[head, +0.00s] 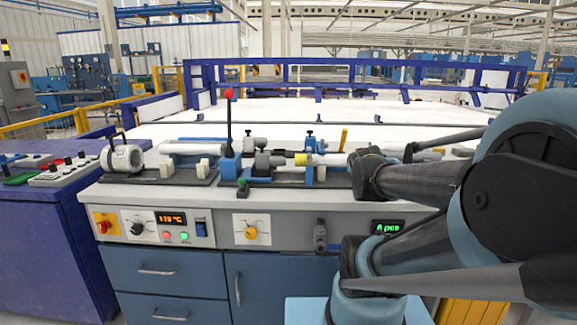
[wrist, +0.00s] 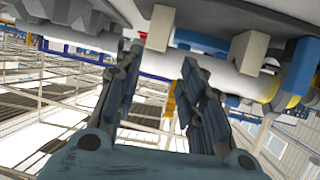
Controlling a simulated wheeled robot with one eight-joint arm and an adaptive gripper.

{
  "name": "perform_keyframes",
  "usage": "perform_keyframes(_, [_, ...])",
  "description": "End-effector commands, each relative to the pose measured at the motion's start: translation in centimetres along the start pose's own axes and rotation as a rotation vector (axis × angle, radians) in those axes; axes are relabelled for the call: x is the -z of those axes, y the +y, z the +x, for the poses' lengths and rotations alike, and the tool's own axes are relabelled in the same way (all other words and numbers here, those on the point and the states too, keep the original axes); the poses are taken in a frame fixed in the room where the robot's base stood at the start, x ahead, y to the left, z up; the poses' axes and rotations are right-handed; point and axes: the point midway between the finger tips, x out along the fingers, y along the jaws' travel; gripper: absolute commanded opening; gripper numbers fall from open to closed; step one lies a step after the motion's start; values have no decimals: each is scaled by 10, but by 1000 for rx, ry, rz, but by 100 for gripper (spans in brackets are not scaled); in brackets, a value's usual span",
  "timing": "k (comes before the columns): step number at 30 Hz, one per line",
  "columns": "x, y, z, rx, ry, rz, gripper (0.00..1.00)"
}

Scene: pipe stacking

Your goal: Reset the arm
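My arm (head: 420,180) comes in from the right in the head view and crosses the right end of the workbench. I cannot clearly make out the gripper there. In the wrist view my gripper (wrist: 160,56) shows two dark fingers spread apart with nothing held between them. That view looks turned over, with the bench fixtures along its top. A pale pipe (wrist: 218,71) runs across behind the fingers, apart from them as far as I can tell. In the head view a white pipe (head: 193,147) lies along the machine at the left of the bench.
The workbench (head: 290,196) carries a motor-like unit (head: 122,158), pale blocks (head: 166,168), a lever with a red knob (head: 229,94) and a yellow ring (head: 300,160). A blue control desk (head: 45,235) stands left. A blue-railed white bed (head: 300,110) lies behind.

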Motion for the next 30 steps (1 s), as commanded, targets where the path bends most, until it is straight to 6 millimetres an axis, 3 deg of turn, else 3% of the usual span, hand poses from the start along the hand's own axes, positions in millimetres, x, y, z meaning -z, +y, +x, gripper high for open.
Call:
perform_keyframes(5, [-25, -12, -8, 32, -256, -30, 37])
perform_keyframes(13, [-53, -44, -44, 170, -573, -97, 37])
perform_keyframes(24, [-180, -24, -117, 159, -889, -141, 37])
perform_keyframes(30, [-211, -17, -139, 155, -982, -152, 37])
